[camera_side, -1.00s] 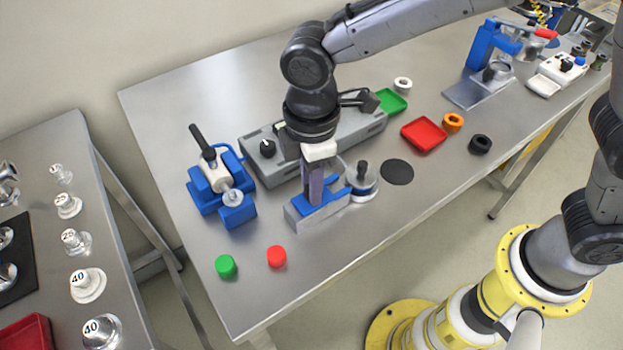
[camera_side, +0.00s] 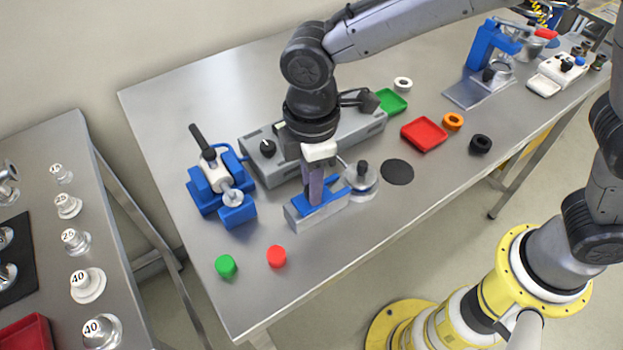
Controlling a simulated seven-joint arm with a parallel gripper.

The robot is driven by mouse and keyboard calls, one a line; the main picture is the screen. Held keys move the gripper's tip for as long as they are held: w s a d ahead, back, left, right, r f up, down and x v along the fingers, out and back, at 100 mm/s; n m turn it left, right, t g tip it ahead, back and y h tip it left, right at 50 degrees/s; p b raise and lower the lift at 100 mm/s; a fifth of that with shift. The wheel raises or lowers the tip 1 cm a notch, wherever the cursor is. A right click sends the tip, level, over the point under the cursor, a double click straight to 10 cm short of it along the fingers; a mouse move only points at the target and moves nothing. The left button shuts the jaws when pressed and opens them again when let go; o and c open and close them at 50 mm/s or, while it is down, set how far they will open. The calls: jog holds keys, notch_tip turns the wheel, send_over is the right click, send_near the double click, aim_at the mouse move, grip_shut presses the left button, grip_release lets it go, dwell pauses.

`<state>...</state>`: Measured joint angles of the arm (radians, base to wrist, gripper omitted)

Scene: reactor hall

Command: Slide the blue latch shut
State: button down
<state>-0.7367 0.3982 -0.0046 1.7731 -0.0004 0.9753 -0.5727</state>
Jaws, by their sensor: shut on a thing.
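The blue latch (camera_side: 331,198) lies on top of a grey metal block (camera_side: 318,213) near the middle of the table. My gripper (camera_side: 316,201) points down at the latch from above, and its fingers are shut on it. The fingers hide part of the latch, so I cannot tell how far along the block it sits.
A grey box with a black knob (camera_side: 267,148) stands close behind. A blue clamp with a black handle (camera_side: 222,190) is to the left, and a silver weight (camera_side: 361,181) sits close on the right. Green (camera_side: 226,266) and red (camera_side: 277,256) caps lie in front. A red tray (camera_side: 424,133) is further right.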

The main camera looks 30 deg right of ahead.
dwell(0.4)
jog(key=d, duration=0.5)
jog(key=c, duration=0.6)
grip_release()
notch_tip(320, 180, up, 14)
jog(key=shift+f, duration=0.1)
jog(key=shift+w+d, duration=0.1)
